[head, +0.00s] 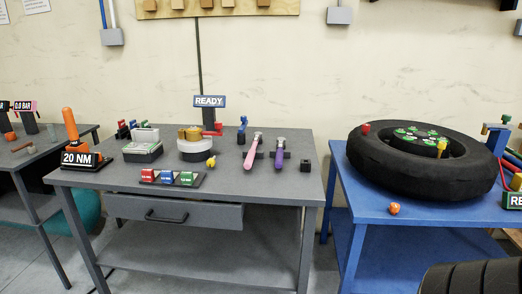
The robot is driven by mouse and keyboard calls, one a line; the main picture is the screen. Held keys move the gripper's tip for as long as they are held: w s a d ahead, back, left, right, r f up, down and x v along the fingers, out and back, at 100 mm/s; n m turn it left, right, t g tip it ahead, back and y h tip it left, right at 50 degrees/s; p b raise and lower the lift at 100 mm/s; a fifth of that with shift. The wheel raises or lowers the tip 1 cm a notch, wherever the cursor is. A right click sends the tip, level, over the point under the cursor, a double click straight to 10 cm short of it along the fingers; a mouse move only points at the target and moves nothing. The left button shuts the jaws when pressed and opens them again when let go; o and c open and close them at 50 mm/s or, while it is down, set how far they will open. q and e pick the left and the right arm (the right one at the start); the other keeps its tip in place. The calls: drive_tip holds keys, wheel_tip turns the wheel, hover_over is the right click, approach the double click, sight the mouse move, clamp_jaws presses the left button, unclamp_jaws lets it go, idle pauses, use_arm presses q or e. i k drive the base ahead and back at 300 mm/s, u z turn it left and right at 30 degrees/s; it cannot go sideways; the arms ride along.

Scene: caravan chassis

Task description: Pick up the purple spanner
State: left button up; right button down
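The purple spanner (279,155) is on the right part of the grey workbench (225,172). Its silver head is at the far end and its purple handle points toward the bench's front edge. A similar pink spanner (252,152) lies just left of it, with a small gap between them. A dark piece shows beside the purple spanner's handle; I cannot tell whether they touch. Neither of my grippers shows in the head view.
A small black block (305,165) sits right of the purple spanner. A blue table (360,205) with a tyre (420,160) stands right, across a gap.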

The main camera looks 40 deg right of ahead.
sight(281, 145)
drive_tip(key=z, duration=1.6)
